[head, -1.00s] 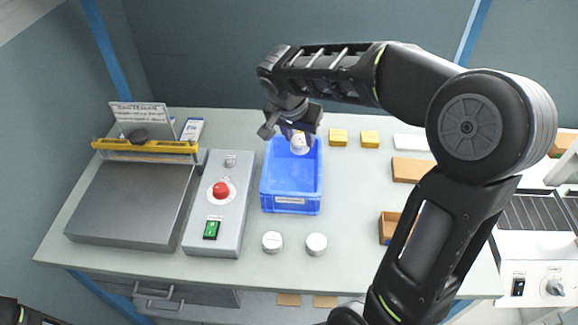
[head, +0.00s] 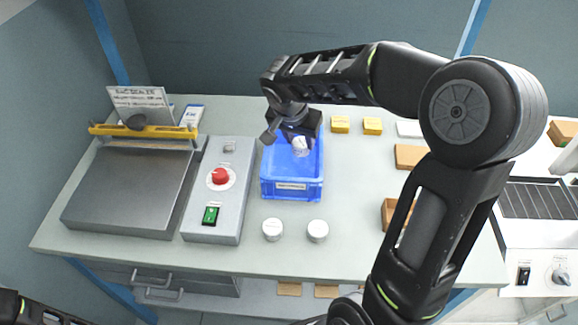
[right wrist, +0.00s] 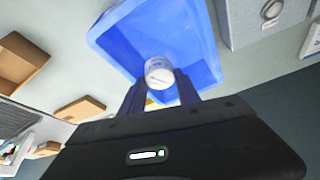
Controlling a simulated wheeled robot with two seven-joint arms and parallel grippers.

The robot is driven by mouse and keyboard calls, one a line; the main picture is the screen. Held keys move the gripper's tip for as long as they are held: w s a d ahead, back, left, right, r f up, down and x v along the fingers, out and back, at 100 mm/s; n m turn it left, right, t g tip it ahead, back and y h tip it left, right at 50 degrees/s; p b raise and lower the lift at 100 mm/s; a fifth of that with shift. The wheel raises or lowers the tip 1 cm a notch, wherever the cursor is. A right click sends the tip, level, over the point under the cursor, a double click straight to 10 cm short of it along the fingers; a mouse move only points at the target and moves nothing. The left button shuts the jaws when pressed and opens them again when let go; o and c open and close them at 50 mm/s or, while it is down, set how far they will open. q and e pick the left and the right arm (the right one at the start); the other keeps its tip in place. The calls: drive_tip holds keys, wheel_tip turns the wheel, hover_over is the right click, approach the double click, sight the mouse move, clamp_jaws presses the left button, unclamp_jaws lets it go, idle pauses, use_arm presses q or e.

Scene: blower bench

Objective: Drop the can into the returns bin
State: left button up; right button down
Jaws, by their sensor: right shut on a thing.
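The can (head: 300,146) is small and white. My right gripper (head: 299,141) is shut on it over the blue returns bin (head: 291,189), toward the bin's far side. In the right wrist view the can (right wrist: 159,72) sits between the two dark fingers, with the blue bin (right wrist: 205,30) behind it. The bin's visible floor looks empty; the gripper and can hide part of it. My left gripper does not show; only a bit of my left arm is at the bottom left corner of the head view.
A control box with a red knob (head: 220,176) and a flat grey sealer (head: 133,190) stand left of the bin. Two white round lids or cans (head: 272,229) are in front.

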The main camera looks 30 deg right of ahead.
drive_tip(key=c, duration=0.8)
unclamp_jaws()
drive_tip(key=v, duration=0.7)
drive_tip(key=shift+a+r+b, duration=0.2)
drive_tip(key=shift+r+b, duration=0.1)
drive_tip(key=shift+b, duration=0.1)
drive_tip(key=shift+s, duration=0.1)
